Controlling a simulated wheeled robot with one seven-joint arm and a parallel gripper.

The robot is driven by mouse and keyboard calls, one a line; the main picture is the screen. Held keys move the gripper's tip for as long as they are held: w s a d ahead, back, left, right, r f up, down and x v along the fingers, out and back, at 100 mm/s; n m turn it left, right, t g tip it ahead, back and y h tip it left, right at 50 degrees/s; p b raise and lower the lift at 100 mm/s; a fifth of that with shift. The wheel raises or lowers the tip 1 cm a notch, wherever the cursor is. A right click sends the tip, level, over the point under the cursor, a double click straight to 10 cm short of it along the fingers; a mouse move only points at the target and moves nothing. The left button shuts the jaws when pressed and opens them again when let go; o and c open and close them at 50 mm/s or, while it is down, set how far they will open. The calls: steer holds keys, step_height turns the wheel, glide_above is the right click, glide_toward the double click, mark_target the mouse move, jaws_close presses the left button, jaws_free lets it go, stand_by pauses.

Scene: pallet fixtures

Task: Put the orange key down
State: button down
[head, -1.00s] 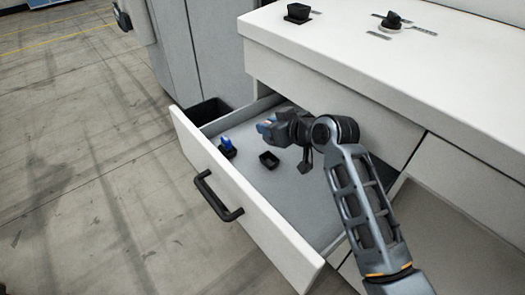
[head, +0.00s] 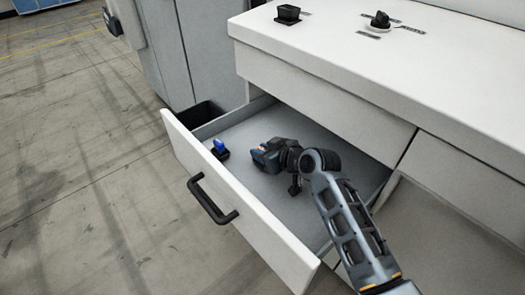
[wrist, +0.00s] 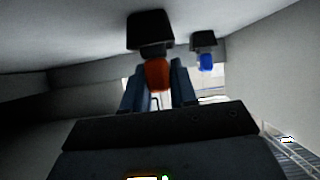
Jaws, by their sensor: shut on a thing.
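My gripper (head: 262,157) is low inside the open drawer (head: 238,238), its fingers shut on the orange key (wrist: 158,75). In the wrist view the key is between the two fingers, right against a small black holder (wrist: 150,28). I cannot tell whether the key is seated in that holder. In the head view the gripper hides the holder and the key.
A blue key (head: 219,146) stands in its own black holder (wrist: 203,41) in the drawer, left of my gripper. A black bin (head: 203,113) is at the drawer's back left. The counter (head: 345,40) above carries two small black items.

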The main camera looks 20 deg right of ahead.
steer(key=c, duration=0.9)
jaws_free()
steer(key=shift+f, duration=0.1)
steer(key=shift+s+r, duration=0.15)
steer(key=shift+r, duration=0.1)
steer(key=v, duration=1.1)
steer(key=shift+s+d+r, duration=0.15)
steer(key=shift+s, duration=0.15)
